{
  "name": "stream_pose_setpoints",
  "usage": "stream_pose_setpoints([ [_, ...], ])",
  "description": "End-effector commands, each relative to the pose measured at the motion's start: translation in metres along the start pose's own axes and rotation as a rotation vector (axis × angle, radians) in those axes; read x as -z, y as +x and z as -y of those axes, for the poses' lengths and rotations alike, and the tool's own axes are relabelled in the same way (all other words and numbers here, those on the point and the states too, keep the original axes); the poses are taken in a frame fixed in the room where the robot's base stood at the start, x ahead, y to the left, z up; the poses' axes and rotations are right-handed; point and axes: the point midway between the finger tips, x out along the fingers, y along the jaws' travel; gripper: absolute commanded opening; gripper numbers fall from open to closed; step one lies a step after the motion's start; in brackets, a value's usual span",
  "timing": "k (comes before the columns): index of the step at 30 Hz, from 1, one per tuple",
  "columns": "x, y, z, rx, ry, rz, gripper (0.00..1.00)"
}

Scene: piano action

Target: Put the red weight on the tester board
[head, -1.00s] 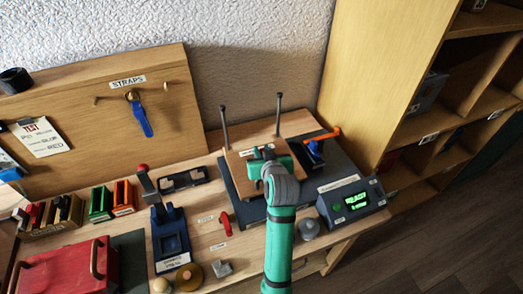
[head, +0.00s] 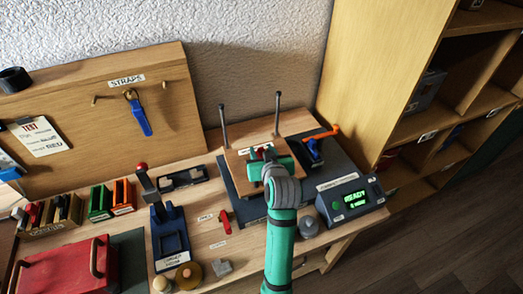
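The tester board (head: 235,166) is a small wooden platform with a label, on a dark base below two thin upright posts. My gripper (head: 266,158) is over the board, low and close to its surface. A small red piece (head: 262,151), which looks like the red weight, shows at the gripper's far side. My gripper and wrist cover most of it, so I cannot tell whether it is held or rests on the board. My fingertips are hidden.
A display box (head: 350,197) reading READY stands right of the tester, beside a grey knobbed weight (head: 309,226). A blue fixture with a red-knobbed lever (head: 170,232), a red case (head: 65,268) and coloured blocks (head: 100,203) stand left. A strap panel (head: 100,95) stands behind.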

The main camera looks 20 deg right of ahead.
Motion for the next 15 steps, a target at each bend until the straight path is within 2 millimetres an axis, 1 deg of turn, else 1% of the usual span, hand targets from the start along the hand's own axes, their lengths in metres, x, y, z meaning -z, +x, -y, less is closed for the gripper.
stream_pose_setpoints([
  [1, 0.0, -0.01, 0.0, -0.001, 0.0, -0.002, 0.38],
  [9, 0.0, -0.064, 0.0, -0.001, 0.0, -0.002, 0.38],
  [12, 0.0, -0.08, 0.0, -0.001, 0.0, -0.001, 0.38],
  [15, 0.0, -0.092, -0.001, -0.001, 0.001, -0.001, 0.38],
])
